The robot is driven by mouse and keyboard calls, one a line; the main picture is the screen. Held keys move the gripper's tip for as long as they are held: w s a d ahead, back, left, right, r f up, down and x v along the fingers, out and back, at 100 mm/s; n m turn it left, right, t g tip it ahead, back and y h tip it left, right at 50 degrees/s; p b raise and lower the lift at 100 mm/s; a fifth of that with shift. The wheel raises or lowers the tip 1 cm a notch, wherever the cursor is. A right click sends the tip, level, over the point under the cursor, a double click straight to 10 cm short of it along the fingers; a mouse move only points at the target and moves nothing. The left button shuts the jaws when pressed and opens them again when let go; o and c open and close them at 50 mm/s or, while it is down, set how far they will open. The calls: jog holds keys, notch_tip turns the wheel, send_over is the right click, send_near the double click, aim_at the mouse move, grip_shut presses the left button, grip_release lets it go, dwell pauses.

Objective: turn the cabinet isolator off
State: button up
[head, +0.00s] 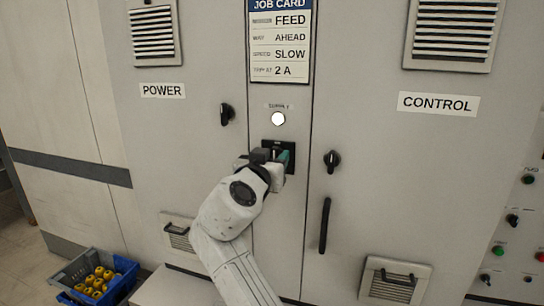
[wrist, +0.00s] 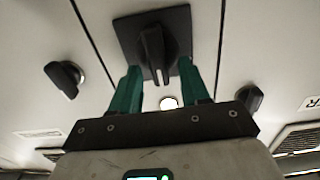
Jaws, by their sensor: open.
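The cabinet isolator (wrist: 155,40) is a black rotary handle on a square black plate. In the wrist view its handle points roughly up and down the picture. My gripper (wrist: 160,72) has two green fingers, open, one to each side of the handle's near end. Contact cannot be told. In the head view my gripper (head: 275,157) covers most of the isolator, and only parts of its black plate (head: 290,147) show. A lit white lamp (head: 278,119) under a small label sits just above the isolator. It also shows in the wrist view (wrist: 168,103).
Black door handles flank the isolator, one on the POWER door (head: 227,114) and one on the CONTROL door (head: 332,161). A vertical black bar handle (head: 325,225) is lower right. A job card (head: 280,45) hangs above. A blue crate (head: 126,275) with yellow items is on the floor.

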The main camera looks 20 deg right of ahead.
grip_shut()
dwell(0.3)
jog(key=shift+n, duration=0.3)
jog(key=n, duration=0.4)
jog(key=a+n+p, duration=0.1)
jog(key=n, duration=0.4)
jog(key=w+f+n+p, duration=0.1)
jog(key=n, duration=0.3)
jog(key=shift+a+n, duration=0.15)
jog(key=shift+n, duration=0.15)
jog(key=shift+f+n+p, duration=0.15)
jog(key=shift+n+p, duration=0.35)
jog(key=shift+n, duration=0.4)
jog(key=shift+f+n+p, duration=0.15)
jog(key=shift+n+p, duration=0.3)
jog(key=shift+n, duration=0.45)
jog(key=shift+a, duration=0.1)
